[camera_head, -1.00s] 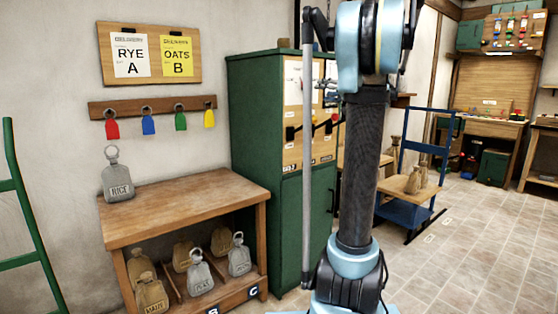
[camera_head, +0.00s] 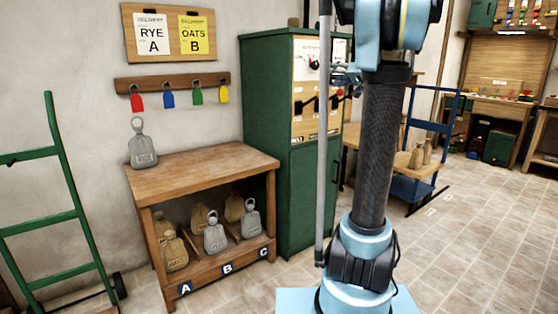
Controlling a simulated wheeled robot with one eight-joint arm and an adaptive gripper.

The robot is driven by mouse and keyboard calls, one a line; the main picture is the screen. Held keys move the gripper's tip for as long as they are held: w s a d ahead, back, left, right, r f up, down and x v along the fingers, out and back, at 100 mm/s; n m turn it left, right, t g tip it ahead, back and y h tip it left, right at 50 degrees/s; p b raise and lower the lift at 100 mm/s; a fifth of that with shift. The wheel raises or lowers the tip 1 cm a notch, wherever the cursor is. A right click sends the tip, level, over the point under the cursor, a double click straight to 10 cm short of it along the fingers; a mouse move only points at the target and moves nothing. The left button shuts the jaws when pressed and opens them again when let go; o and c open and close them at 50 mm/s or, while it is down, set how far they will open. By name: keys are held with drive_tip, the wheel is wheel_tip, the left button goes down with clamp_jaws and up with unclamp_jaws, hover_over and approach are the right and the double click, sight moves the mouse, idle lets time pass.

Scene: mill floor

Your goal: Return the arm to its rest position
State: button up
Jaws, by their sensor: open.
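My arm stands upright right of the centre, with a dark ribbed link and light blue joints. Its upper part is cut off by the top edge of the picture. My gripper (camera_head: 346,76) shows only small and partly hidden behind the arm, in front of the panel of the green cabinet (camera_head: 272,130). It looks open, and I see nothing held in it. Its fingertips are hard to make out, and I cannot tell whether it touches the panel.
A wooden bench (camera_head: 205,168) bears a grey RICE sack-shaped weight (camera_head: 142,147); several more sit on its lower shelf. A green hand truck (camera_head: 52,218) stands at left. Coloured tags hang from a rack (camera_head: 172,83). A blue cart (camera_head: 428,124) stands behind my arm. The tiled floor at right is clear.

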drive_tip(key=s+a+f+g+h, duration=0.1)
drive_tip(key=s+a+f+g, duration=0.1)
drive_tip(key=s+a+f, duration=0.35)
drive_tip(key=s+a+f+n+g+h, duration=0.1)
drive_tip(key=s+a+f+g, duration=0.2)
drive_tip(key=s+f, duration=0.5)
drive_tip(key=s+a+f+g+h, duration=0.1)
drive_tip(key=s+a+f+g, duration=0.1)
drive_tip(key=s+a+f, duration=0.5)
drive_tip(key=s+d+f+g+h, duration=0.2)
drive_tip(key=s+d+f, duration=0.3)
drive_tip(key=s+f, duration=0.5)
drive_tip(key=s+d+f+g+h, duration=0.2)
drive_tip(key=s+d+f+h, duration=0.3)
drive_tip(key=s+f, duration=0.6)
drive_tip(key=s+d, duration=0.1)
drive_tip(key=s, duration=0.3)
drive_tip(key=shift+d, duration=0.15)
drive_tip(key=shift+s+f, duration=0.1)
drive_tip(key=shift+w+f, duration=0.2)
drive_tip(key=shift+w, duration=0.25)
